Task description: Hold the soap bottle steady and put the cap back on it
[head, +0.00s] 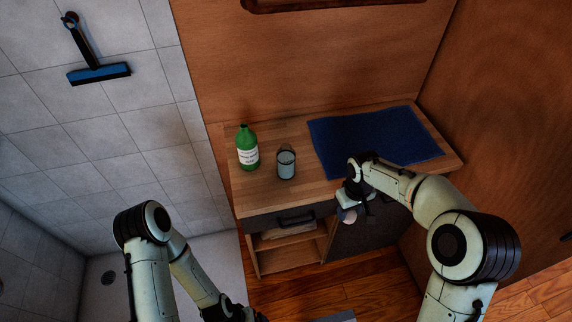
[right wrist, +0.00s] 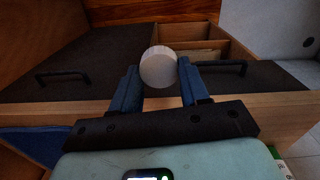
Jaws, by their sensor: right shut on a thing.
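The soap bottle (head: 248,150) is green with a white label. It stands upright near the left end of the wooden counter, and a bit of it shows at the lower right of the right wrist view (right wrist: 284,168). My right gripper (head: 349,208) is in front of the counter's front edge, to the right of the bottle and well apart from it. It is shut on a round whitish cap (right wrist: 159,67), which also shows in the head view (head: 349,215). My left arm comes in at the lower left, and its fingers are out of view below the frame.
A dark blue towel (head: 375,139) lies on the counter (head: 268,192). Below are a drawer and open shelf (head: 288,242). A blue squeegee (head: 98,74) hangs on the tiled wall.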

